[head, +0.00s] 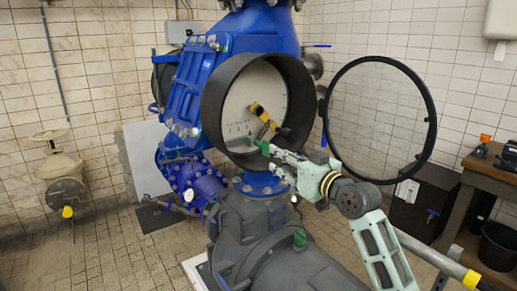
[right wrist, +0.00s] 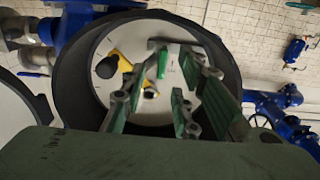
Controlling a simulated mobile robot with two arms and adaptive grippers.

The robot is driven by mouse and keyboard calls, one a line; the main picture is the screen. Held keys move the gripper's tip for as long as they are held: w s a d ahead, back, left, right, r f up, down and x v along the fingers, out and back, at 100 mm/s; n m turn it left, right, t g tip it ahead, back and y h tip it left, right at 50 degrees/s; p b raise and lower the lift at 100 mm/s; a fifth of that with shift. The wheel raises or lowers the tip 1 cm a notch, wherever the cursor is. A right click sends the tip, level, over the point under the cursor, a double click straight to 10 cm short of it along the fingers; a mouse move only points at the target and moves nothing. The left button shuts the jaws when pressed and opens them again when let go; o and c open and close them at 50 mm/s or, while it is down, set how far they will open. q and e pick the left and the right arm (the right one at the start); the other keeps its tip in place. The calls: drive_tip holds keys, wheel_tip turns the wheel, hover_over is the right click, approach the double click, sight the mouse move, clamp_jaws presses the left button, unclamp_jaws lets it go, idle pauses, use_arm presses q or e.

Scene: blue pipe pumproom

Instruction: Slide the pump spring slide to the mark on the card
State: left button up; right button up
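A round white face (head: 245,98) sits inside a dark ring housing. On it is a yellow part with a black knob (head: 268,122), also seen in the right wrist view (right wrist: 124,68). My left gripper is not in view.
A round glass door (head: 380,120) with a black rim stands open to the right of the housing, near my right arm. Blue pipework (head: 195,75) is behind and left. A grey pump body (head: 265,235) lies below. A wooden bench (head: 490,165) is at right.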

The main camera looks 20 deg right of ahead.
sight(268, 151)
drive_tip(key=p+x, duration=0.2)
drive_tip(key=x, duration=0.5)
drive_tip(key=shift+w+a, duration=0.2)
drive_tip(key=shift+a, duration=0.05)
clamp_jaws()
drive_tip(key=shift+a, duration=0.15)
